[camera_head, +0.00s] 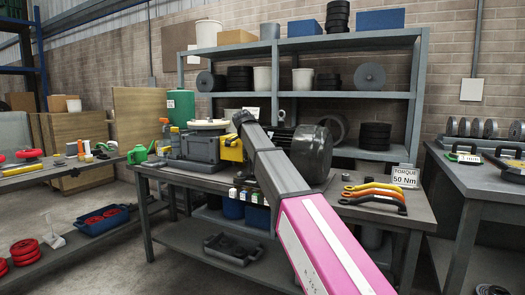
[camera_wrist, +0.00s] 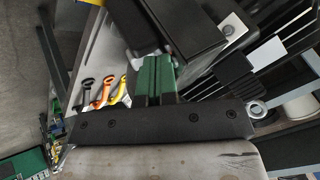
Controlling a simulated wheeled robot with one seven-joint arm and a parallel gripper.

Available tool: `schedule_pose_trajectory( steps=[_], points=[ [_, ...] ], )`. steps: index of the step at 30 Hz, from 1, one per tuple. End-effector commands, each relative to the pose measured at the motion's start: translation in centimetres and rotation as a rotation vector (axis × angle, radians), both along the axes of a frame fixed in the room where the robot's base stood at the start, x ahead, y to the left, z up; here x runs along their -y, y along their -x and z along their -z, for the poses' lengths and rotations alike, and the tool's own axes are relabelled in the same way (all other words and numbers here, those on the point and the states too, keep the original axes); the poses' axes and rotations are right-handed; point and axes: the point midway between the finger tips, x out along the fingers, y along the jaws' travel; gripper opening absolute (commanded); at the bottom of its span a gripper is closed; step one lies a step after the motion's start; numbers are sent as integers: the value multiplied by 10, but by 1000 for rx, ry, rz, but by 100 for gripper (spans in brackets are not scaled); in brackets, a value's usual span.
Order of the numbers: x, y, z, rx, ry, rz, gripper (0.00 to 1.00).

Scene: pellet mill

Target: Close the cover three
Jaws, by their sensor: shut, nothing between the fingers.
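The pellet mill (camera_head: 200,142) stands on the middle workbench in the head view, with a pale round disc (camera_head: 208,124) on top and a yellow part (camera_head: 231,150) at its right. A dark motor (camera_head: 312,152) sits to the right, partly behind my arm. I cannot tell which part is cover three. My arm crosses the bench from the lower right, and its far end is near the yellow part. In the wrist view my gripper (camera_wrist: 155,70) is shut and empty, in front of a large dark surface (camera_wrist: 185,25). I cannot tell whether it touches anything.
Several wrenches (camera_head: 374,193) lie at the bench's right, also in the wrist view (camera_wrist: 103,92). A torque sign (camera_head: 404,177) stands behind them. A shelving unit (camera_head: 420,75) is behind. A green watering can (camera_head: 138,153) is at the left.

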Motion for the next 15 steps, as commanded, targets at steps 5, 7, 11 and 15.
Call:
schedule_pose_trajectory(
  steps=[5,7,11,15],
  points=[
    [-19,-21,-1,0,2,167,0],
    [-24,-29,-2,-1,2,233,0],
    [-33,-42,-2,-1,1,354,0],
    [-38,-54,-1,-1,-1,355,0]
  ],
)
